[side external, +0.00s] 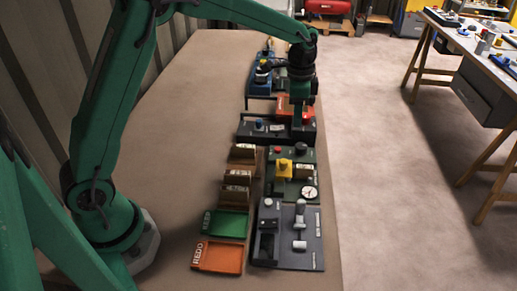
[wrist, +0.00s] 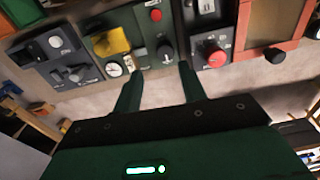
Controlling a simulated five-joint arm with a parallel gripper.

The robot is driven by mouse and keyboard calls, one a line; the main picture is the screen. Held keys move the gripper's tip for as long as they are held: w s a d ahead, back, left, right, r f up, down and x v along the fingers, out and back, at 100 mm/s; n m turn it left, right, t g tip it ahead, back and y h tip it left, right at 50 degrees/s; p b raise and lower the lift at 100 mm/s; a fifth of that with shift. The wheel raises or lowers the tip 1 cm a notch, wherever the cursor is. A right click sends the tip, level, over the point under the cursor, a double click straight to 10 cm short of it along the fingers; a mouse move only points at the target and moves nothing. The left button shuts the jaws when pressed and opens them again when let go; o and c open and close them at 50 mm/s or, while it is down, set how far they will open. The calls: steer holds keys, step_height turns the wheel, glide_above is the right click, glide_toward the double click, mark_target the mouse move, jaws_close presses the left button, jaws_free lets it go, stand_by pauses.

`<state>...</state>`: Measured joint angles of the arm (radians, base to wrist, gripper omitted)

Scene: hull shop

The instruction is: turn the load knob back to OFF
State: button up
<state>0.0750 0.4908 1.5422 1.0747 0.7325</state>
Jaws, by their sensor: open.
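No label reading LOAD or OFF is legible, so I cannot tell for certain which knob is the load knob. A black knob with a pale pointer mark (wrist: 165,50) sits on the green panel, just beyond and between my fingertips in the wrist view. A red knob (wrist: 215,57) sits on the dark panel to its right; it also shows in the side view (side external: 306,118), close to my gripper. My gripper (wrist: 160,69) is open and empty, its fingers apart. In the side view my gripper (side external: 298,122) points down over the dark panel.
The green panel (side external: 310,172) also bears a red button (wrist: 155,15), a yellow part (wrist: 110,42) and a round gauge (wrist: 114,70). An orange-framed box (wrist: 243,35) with a black knob stands right. Green (side external: 226,225) and orange (side external: 217,258) trays lie in front; bare table is left.

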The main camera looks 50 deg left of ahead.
mark_target(301, 145)
steer(key=shift+m+g, duration=0.3)
steer(key=shift+m, duration=0.3)
steer(key=shift+w+d+f, duration=0.1)
steer(key=shift+w+f, duration=0.3)
steer(key=shift+f, duration=0.25)
steer(key=shift+w+d+f, duration=0.15)
steer(key=shift+w+f, duration=0.2)
steer(key=shift+f, duration=0.35)
steer(key=shift+w+d+f, duration=0.1)
steer(key=shift+w+f, duration=0.3)
steer(key=shift+f, duration=0.25)
steer(key=shift+f, duration=0.15)
steer(key=shift+s+f, duration=0.1)
steer(key=shift+f, duration=3.65)
steer(key=c, duration=0.7)
